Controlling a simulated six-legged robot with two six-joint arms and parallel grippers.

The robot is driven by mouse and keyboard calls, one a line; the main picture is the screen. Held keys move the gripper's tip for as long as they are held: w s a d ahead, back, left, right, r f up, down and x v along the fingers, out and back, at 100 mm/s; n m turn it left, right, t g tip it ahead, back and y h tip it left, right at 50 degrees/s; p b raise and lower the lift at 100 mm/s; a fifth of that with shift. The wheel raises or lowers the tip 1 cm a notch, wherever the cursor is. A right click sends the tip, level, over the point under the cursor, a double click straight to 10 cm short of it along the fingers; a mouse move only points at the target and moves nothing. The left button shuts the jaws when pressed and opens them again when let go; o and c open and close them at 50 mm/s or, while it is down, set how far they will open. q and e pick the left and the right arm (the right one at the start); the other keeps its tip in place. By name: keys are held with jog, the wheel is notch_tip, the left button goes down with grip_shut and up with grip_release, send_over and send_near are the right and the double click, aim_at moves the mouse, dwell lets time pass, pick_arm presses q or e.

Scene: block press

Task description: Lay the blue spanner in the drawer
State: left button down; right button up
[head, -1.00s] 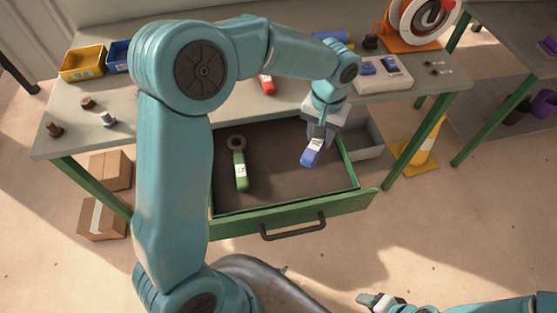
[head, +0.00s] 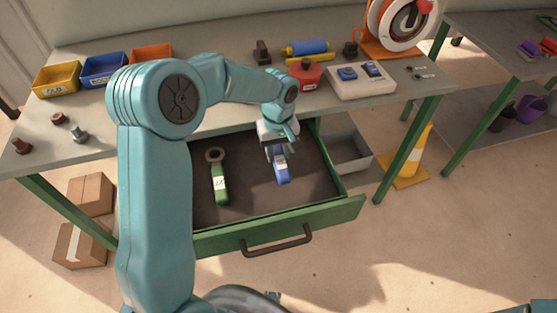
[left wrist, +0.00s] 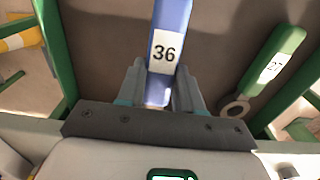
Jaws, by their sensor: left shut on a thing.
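The blue spanner (head: 282,174) is over the floor of the open green drawer (head: 335,212), inside its walls. My left gripper (head: 277,153) is shut on it from above. In the left wrist view the blue spanner (left wrist: 168,50), with a white label reading 36, runs between the two fingers of my left gripper (left wrist: 160,92). I cannot tell whether the spanner touches the drawer floor. The gripper hides its other end. My right gripper is out of view.
A green spanner (head: 220,182) lies in the drawer to the left, apart from the blue one; it also shows in the left wrist view (left wrist: 275,62). Bare drawer floor lies between them. The workbench (head: 215,60) overhangs the drawer's back. A grey bin (head: 350,155) stands right of it.

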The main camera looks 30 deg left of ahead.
aim_at(279, 152)
pick_arm(q)
jog(key=f, duration=0.3)
jog(key=shift+w+f, duration=0.2)
jog(key=shift+f, duration=0.15)
jog(key=shift+s+f, duration=0.1)
jog(key=shift+f, duration=0.2)
jog(key=shift+a+f, duration=0.1)
jog(key=shift+f, duration=0.2)
jog(key=c, duration=0.7)
grip_release()
jog(key=shift+c, duration=0.2)
jog(key=shift+r, duration=0.1)
notch_tip(279, 152, up, 12)
jog(key=shift+r, duration=0.1)
jog(key=shift+p, duration=0.3)
